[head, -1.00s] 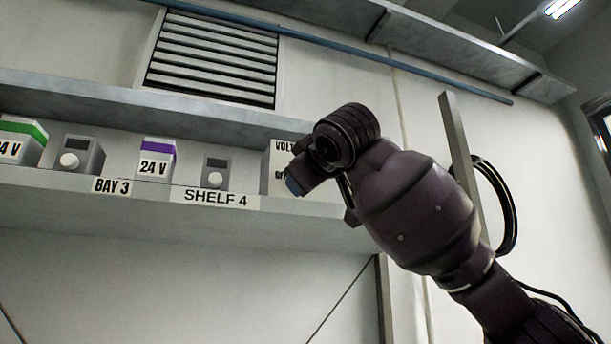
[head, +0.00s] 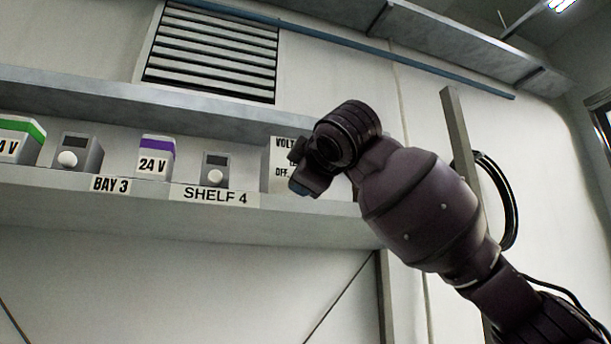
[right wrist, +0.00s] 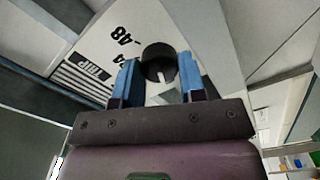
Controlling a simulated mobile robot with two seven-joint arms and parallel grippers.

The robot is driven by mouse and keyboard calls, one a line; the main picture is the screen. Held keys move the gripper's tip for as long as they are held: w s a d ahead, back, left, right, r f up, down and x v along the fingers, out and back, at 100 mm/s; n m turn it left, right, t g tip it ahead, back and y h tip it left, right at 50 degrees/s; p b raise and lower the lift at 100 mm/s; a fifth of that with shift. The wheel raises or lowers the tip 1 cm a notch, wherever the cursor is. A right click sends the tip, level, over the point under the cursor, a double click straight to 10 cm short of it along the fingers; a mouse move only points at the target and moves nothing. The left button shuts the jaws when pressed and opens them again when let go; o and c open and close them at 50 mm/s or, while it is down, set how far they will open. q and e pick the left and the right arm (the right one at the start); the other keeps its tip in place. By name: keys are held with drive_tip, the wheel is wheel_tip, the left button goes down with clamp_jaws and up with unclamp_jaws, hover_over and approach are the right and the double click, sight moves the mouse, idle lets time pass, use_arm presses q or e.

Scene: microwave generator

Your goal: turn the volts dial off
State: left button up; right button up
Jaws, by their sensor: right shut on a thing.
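The volts panel (head: 279,160) is a pale box at the right end of the shelf, with "VOLT" and "OFF" lettering partly hidden behind my right arm. My right gripper (head: 302,187) is at its front face. In the right wrist view, the black round dial (right wrist: 157,56) with a white pointer mark sits between the blue fingers of my right gripper (right wrist: 158,78), which is shut on it. The white pointer mark faces down toward the gripper's palm. Printed "24" and "-48" marks show to the dial's upper left. My left gripper is out of view.
Grey boxes with white knobs (head: 68,159) (head: 215,173) and 24 V boxes with green (head: 22,125) and purple (head: 157,140) bands stand left of the panel. The shelf's front edge (head: 130,205) runs below; another ledge (head: 120,98) runs above. A grey post (head: 460,140) stands behind my arm.

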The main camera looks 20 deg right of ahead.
drive_tip(key=o, duration=0.8)
drive_tip(key=shift+o, duration=0.6)
drive_tip(key=shift+a+f, duration=0.1)
drive_tip(key=shift+f, duration=0.05)
